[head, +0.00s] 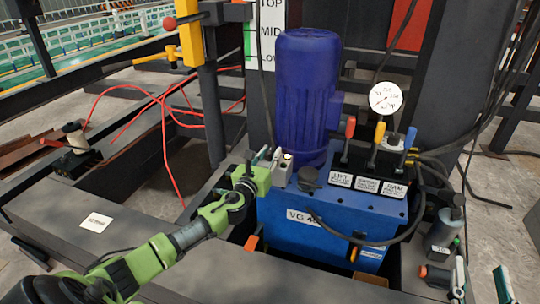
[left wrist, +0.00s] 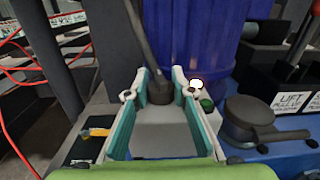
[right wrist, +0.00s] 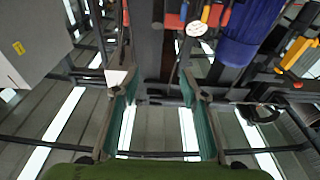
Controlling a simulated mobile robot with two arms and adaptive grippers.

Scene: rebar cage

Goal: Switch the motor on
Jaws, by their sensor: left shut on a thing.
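The blue motor (head: 308,95) stands upright on the blue power unit (head: 330,222). A small pale switch box (head: 284,160) is beside the motor's foot. My left gripper (head: 265,155) reaches it from the left. In the left wrist view, my left gripper (left wrist: 162,76) closes around a dark knob-like piece (left wrist: 160,94). A lit white lamp (left wrist: 196,85) and a green button (left wrist: 206,104) show just right of the fingers. My right gripper (right wrist: 158,80) is open and empty; its fingertips also show at the bottom right of the head view.
Red, yellow and blue levers (head: 378,132) and a round gauge (head: 385,97) are on the power unit. A black cap (head: 309,177) is close right of my left gripper. A grey bottle (head: 443,230) stands at right. Red hoses (head: 165,130) lie left.

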